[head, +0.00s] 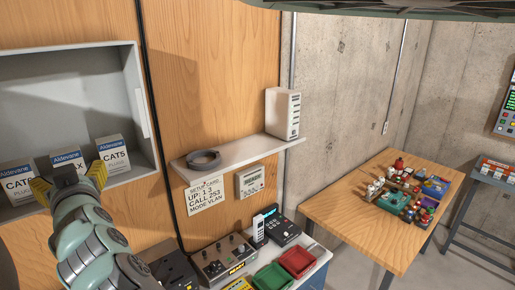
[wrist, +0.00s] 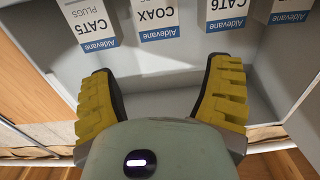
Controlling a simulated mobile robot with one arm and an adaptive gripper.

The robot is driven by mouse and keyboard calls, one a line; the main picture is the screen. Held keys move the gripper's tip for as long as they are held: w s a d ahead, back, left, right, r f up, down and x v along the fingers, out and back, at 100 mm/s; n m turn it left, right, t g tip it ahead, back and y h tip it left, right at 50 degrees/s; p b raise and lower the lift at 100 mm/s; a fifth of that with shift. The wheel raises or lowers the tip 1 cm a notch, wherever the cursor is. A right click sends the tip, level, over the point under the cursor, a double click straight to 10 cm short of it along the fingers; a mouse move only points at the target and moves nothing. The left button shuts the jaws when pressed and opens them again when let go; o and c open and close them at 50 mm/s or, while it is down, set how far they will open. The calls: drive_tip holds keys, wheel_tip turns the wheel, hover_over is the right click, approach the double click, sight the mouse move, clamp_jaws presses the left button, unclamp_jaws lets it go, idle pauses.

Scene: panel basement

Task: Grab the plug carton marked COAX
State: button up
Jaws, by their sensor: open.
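The COAX carton (wrist: 155,14) is white with a blue Aldevane band and shows upside down at the top of the wrist view, between the CAT5 carton (wrist: 90,18) and the CAT6 carton (wrist: 225,12). In the head view the COAX carton (head: 67,158) stands in the grey wall cabinet, partly hidden by my gripper, with only an X of its name showing. My gripper (wrist: 160,82) has its two yellow fingers spread, with nothing between them. In the head view my gripper (head: 69,180) is in front of the COAX carton. The fingers appear short of it.
The CAT5 carton (head: 114,152) and CAT6 carton (head: 17,178) stand close on either side. A fourth carton (wrist: 290,12) shows in the wrist view. The cabinet (head: 140,100) has a raised side wall. A shelf (head: 240,150) and cluttered wooden table (head: 345,215) are to the right.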

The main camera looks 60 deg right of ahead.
sight(66, 157)
drive_tip(key=b+x, duration=0.2)
drive_tip(key=b, duration=0.2)
drive_tip(key=b+x, duration=0.3)
drive_tip(key=b, duration=0.1)
drive_tip(key=shift+w+f, duration=0.1)
drive_tip(key=shift+f, duration=0.15)
drive_tip(key=shift+w+r+b, duration=0.15)
drive_tip(key=shift+w+b, duration=0.2)
drive_tip(key=shift+b, duration=0.6)
drive_tip(key=shift+r, duration=0.1)
drive_tip(key=shift+w+d+r+p, duration=0.1)
drive_tip(key=shift+w+r+p, duration=0.05)
drive_tip(key=shift+w+p, duration=0.4)
drive_tip(key=p+x, duration=0.2)
drive_tip(key=p, duration=0.1)
drive_tip(key=shift+s, duration=0.1)
drive_tip(key=shift+p+x, duration=0.7)
drive_tip(key=shift+x, duration=0.5)
drive_tip(key=shift+o, duration=0.2)
drive_tip(key=shift+d, duration=0.1)
